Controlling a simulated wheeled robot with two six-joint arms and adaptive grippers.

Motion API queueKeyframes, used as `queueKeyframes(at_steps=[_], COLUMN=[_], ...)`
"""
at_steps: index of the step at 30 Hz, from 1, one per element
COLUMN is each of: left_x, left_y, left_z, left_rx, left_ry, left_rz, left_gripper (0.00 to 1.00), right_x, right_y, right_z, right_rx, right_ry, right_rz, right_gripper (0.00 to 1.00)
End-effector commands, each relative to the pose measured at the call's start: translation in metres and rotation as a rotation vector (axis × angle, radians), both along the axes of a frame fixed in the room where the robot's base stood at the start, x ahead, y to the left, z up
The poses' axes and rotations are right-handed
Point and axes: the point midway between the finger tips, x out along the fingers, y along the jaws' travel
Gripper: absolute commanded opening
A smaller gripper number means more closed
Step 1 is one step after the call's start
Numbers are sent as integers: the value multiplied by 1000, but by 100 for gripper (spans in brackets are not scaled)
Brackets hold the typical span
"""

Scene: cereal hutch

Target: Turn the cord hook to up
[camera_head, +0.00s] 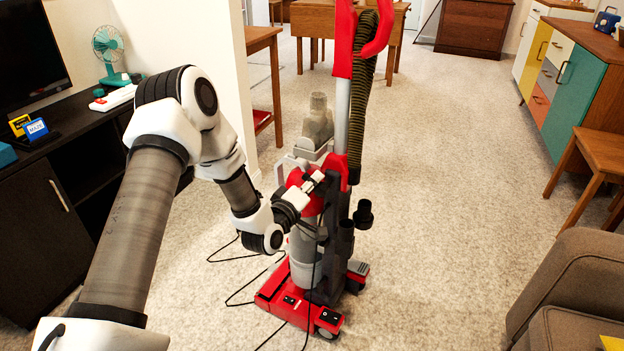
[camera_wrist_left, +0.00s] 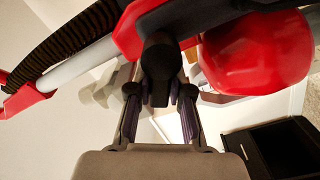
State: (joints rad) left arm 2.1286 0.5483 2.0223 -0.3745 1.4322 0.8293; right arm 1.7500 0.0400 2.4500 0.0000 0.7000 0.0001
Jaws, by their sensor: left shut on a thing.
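A red and grey upright vacuum cleaner (camera_head: 271,290) stands on the carpet in the middle of the head view. My left gripper (camera_head: 315,181) reaches in from the left to the upper part of its body, beside the red handle section. In the left wrist view a dark cord hook (camera_wrist_left: 160,58) sits between the two fingers of my left gripper (camera_wrist_left: 160,92), which is shut on it. In the head view the hook is mostly hidden by the gripper, so I cannot tell which way it points. My right gripper is not in view.
A ribbed hose (camera_head: 362,95) runs up the vacuum's right side. A loose black cord (camera_head: 236,300) lies on the carpet around its base. Open carpet lies right of the vacuum.

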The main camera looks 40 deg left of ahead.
Motion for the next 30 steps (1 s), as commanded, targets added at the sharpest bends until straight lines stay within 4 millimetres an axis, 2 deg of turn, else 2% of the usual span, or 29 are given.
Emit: queueKeyframes(at_steps=[1,17,30], left_x=[0,1,1], left_y=[-1,-11,-20], left_z=[4,13,15], left_rx=[43,544,918], left_ry=[7,52,88], left_rz=[-1,-2,-2], left_gripper=[0,0,0], right_x=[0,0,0], right_y=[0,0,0], right_z=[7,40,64], right_rx=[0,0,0], right_ry=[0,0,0], right_rz=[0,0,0], right_gripper=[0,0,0])
